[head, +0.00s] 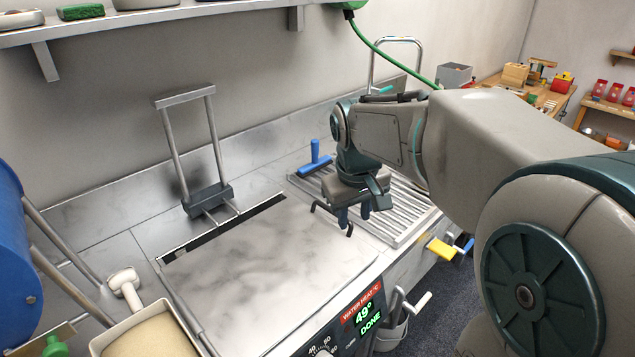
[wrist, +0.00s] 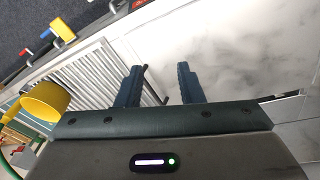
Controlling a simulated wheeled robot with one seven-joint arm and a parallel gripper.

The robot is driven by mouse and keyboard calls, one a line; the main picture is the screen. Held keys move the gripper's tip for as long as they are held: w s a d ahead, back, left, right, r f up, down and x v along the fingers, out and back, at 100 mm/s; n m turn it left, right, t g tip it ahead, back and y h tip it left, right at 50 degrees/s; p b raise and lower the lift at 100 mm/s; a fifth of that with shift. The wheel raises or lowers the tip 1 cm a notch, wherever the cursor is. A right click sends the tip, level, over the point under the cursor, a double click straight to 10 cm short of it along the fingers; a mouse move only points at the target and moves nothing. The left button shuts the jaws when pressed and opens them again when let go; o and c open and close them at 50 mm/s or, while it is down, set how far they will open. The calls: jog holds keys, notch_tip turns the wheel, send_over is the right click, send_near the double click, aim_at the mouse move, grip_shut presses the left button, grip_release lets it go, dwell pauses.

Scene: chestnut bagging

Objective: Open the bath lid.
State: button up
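The bath lid (head: 270,255) is a flat, marbled metal panel lying closed in the counter; it also shows in the wrist view (wrist: 230,45). Its dark bar handle (head: 332,218) is near the lid's right edge, beside the ribbed drainer. My gripper (head: 353,216) points down above the handle. In the wrist view, my gripper (wrist: 159,68) is open with its two dark fingers apart. A dark piece of the handle (wrist: 151,82) shows close to the left finger. I cannot tell whether the fingers touch it.
A ribbed drainer (head: 408,212) with a blue-handled tool (head: 315,160) lies right of the lid. A metal frame (head: 190,150) stands behind the lid. A tan-filled container (head: 145,335) is front left. A display (head: 365,312) reads 49° and DONE.

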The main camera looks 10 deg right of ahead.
jog(key=w+a+f+n+h, duration=0.15)
jog(key=w+n, duration=0.25)
jog(key=w, duration=1.5)
jog(key=shift+g+y, duration=0.25)
jog(key=shift+g, duration=0.15)
jog(key=f, duration=0.4)
jog(key=w+d+f+p, duration=0.1)
jog(key=f, duration=0.4)
jog(key=w+f, duration=0.1)
jog(key=f, duration=0.4)
jog(key=shift+d, duration=0.2)
jog(key=shift+r, duration=0.15)
grip_shut()
